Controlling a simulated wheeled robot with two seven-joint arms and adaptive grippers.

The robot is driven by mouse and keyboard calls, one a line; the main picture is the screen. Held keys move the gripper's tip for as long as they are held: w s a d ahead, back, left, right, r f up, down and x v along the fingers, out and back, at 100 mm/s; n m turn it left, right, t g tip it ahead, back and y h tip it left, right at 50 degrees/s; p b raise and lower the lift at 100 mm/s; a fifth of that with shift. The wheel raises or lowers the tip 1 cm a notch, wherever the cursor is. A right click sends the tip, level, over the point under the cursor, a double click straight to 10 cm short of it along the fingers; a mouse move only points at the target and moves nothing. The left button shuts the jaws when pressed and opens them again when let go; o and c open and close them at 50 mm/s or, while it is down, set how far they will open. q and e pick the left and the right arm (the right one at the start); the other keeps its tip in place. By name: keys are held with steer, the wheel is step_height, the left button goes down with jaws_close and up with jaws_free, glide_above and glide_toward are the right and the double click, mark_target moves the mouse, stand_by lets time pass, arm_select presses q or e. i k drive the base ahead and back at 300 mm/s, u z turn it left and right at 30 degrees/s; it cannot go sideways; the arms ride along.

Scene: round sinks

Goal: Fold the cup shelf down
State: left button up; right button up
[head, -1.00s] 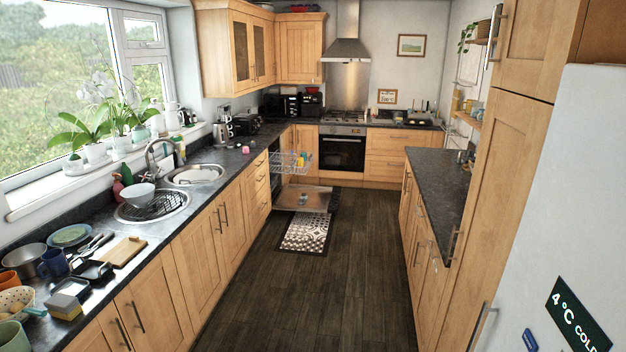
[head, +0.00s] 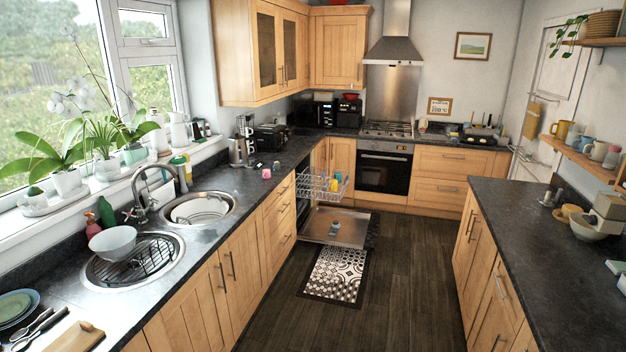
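The open dishwasher stands in the left counter run, with its door (head: 345,232) folded down low over the floor. Its wire upper rack (head: 312,193) is pulled out above the door. A yellow item (head: 333,185) and some bluish items stand in the rack. The cup shelf is too small to make out among the wires and items, so I cannot tell whether it is up or down. Neither of my grippers is in view.
A patterned mat (head: 335,272) lies in front of the dishwasher door. Two round sinks, one nearer (head: 158,276), are set in the left counter.

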mark_target(312, 178)
steer(key=i, duration=2)
steer(key=z, duration=0.15)
steer(key=i, duration=2)
steer(key=z, duration=0.2)
steer(key=i, duration=1.1)
steer(key=z, duration=0.15)
